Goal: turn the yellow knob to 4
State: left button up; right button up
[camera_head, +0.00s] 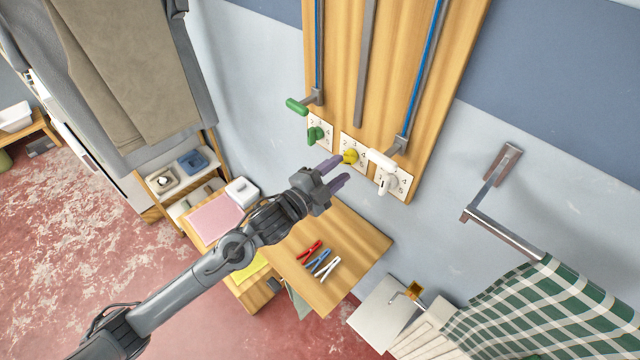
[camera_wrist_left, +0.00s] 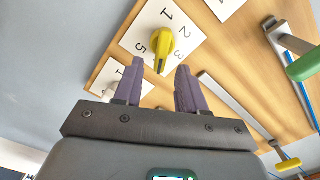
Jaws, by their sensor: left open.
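The yellow knob (camera_head: 350,156) sits on a white numbered plate (camera_head: 358,140) on the wooden board, between a green knob (camera_head: 315,134) and a white one (camera_head: 386,178). In the left wrist view the yellow knob (camera_wrist_left: 160,42) has 1, 2, 3 and 5 showing around it. Its narrow end points down between the 5 and the 3; the 4 cannot be seen. My left gripper (camera_head: 338,174) is open and empty, just in front of and below the knob. In the wrist view its purple fingers (camera_wrist_left: 160,82) stand apart, short of the knob. The right gripper is out of view.
A green-handled lever (camera_head: 298,105) and a white-handled lever (camera_head: 381,159) stick out close to the knobs. Below is a wooden table (camera_head: 350,245) with red, blue and white pegs (camera_head: 318,262). A metal wall bracket (camera_head: 490,185) stands at the right.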

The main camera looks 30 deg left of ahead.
pick_arm(q)
jog(key=shift+b+v, duration=0.35)
jog(key=shift+v, duration=2.65)
jog(key=s+d+f+n+g+y, duration=0.3)
jog(key=s+f+n, duration=0.4)
jog(key=s+f, duration=0.65)
jog(key=s+a+f+n+g+y, duration=0.1)
jog(key=s+a+f+n+g, duration=0.15)
jog(key=s+f+g, duration=0.35)
jog(key=s+a+f+n+g+y, duration=0.1)
jog(key=s+n+g, duration=0.35)
jog(key=s, duration=0.35)
notch_tip(320, 180, up, 18)
jog(key=p, duration=1.8)
jog(key=shift+s, duration=0.2)
